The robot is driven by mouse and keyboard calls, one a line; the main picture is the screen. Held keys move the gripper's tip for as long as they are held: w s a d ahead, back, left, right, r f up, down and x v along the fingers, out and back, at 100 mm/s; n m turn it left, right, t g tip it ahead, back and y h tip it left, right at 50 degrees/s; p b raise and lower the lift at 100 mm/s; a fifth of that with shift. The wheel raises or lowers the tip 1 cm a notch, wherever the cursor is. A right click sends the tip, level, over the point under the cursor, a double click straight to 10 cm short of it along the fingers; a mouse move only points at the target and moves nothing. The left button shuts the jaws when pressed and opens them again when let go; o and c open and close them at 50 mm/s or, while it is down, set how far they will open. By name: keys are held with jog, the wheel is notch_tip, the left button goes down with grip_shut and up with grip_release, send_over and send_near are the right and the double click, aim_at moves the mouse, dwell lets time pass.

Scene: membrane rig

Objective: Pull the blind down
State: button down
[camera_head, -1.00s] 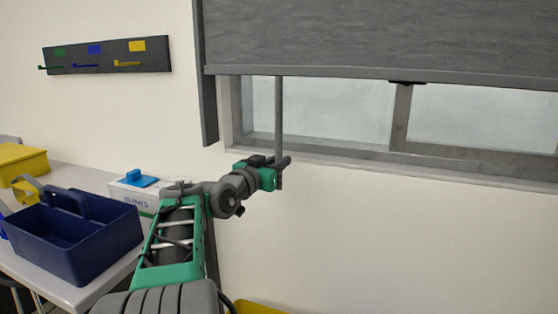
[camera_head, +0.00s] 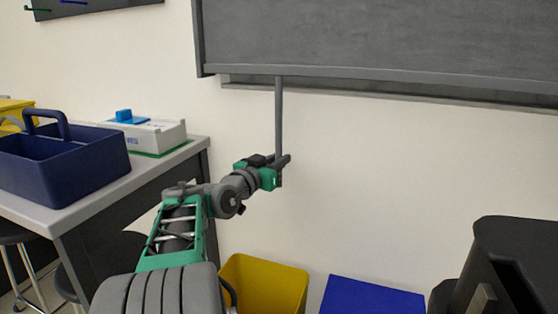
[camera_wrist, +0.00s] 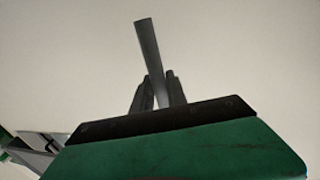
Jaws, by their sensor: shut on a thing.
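The grey blind (camera_head: 400,35) hangs at the top of the head view and covers nearly all of the window. Its bottom bar lies just above the window sill (camera_head: 400,93). A grey pull rod (camera_head: 279,115) hangs from the bar near its left end. My gripper (camera_head: 283,164) is shut on the lower end of this rod. In the wrist view the two dark fingers (camera_wrist: 158,92) close around the rod (camera_wrist: 148,48), which stands slightly tilted between them.
A yellow bin (camera_head: 275,285) and a blue box (camera_head: 370,297) stand low by the wall. A dark object (camera_head: 515,260) is at the lower right.

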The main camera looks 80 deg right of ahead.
jog(key=shift+f, duration=0.4)
jog(key=c, duration=1.6)
grip_release()
jog(key=shift+o, duration=1.4)
jog(key=shift+r, duration=0.15)
jog(key=p+v, duration=0.1)
jog(key=v, duration=0.6)
jog(key=shift+a, duration=0.4)
